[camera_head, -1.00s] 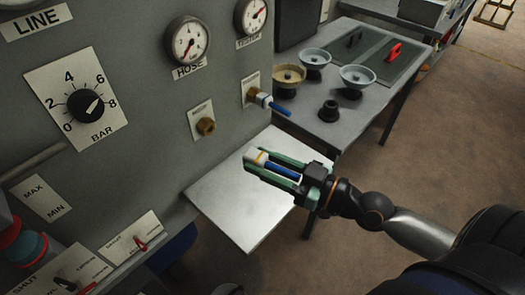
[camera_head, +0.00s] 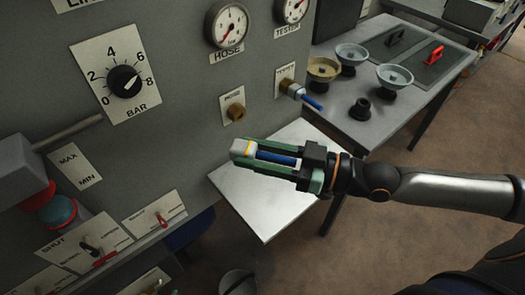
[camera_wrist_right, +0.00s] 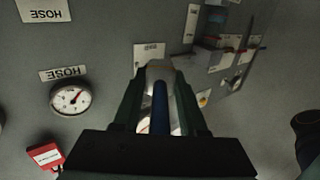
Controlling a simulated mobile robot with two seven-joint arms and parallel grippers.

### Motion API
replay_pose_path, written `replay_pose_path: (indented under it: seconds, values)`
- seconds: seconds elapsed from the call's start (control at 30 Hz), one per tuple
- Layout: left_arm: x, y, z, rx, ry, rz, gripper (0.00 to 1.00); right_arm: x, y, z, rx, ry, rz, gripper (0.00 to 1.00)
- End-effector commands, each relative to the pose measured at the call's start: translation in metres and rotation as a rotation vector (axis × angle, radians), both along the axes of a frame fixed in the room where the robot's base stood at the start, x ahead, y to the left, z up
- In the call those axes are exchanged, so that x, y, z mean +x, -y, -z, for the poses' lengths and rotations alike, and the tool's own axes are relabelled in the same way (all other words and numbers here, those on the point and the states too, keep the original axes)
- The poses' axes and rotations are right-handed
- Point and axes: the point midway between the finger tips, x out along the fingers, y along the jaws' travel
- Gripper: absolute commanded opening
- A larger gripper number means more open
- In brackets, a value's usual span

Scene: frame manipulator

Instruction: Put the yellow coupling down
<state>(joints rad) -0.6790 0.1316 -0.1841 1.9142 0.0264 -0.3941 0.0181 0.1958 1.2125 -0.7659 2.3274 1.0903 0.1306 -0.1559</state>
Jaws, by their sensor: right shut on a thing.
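The yellow coupling (camera_head: 249,149), a pale grey end piece with a yellow band and a blue body behind it, is held in my right gripper (camera_head: 243,152). Its green fingers are shut along both sides of it. The gripper points left towards the panel, above the pale metal shelf (camera_head: 262,212). In the right wrist view the coupling's pale end (camera_wrist_right: 159,70) and blue body (camera_wrist_right: 160,108) lie between the fingers. Whether it touches anything ahead cannot be told. My left gripper is not in view.
The grey panel carries a brass HOSE outlet (camera_head: 237,113) and a TESTER outlet with a blue-ended fitting (camera_head: 312,102). A side table (camera_head: 375,130) at the back right holds several bowls and a black ring (camera_head: 360,109). The shelf's front part is clear.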

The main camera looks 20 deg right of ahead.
Motion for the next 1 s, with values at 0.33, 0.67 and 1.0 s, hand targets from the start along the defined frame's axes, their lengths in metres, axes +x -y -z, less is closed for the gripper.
replay_pose_path:
  seconds: [0.33, 0.67, 1.0]
  values:
    - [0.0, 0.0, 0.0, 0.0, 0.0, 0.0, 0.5, 0.001, -0.016, -0.01, 0.004, 0.008, -0.08, 0.0]
    - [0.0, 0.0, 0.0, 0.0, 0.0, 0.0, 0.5, 0.001, -0.031, -0.017, 0.003, 0.008, -0.162, 0.0]
    - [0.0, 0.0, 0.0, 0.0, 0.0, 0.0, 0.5, 0.001, -0.045, -0.023, 0.001, 0.004, -0.235, 0.0]
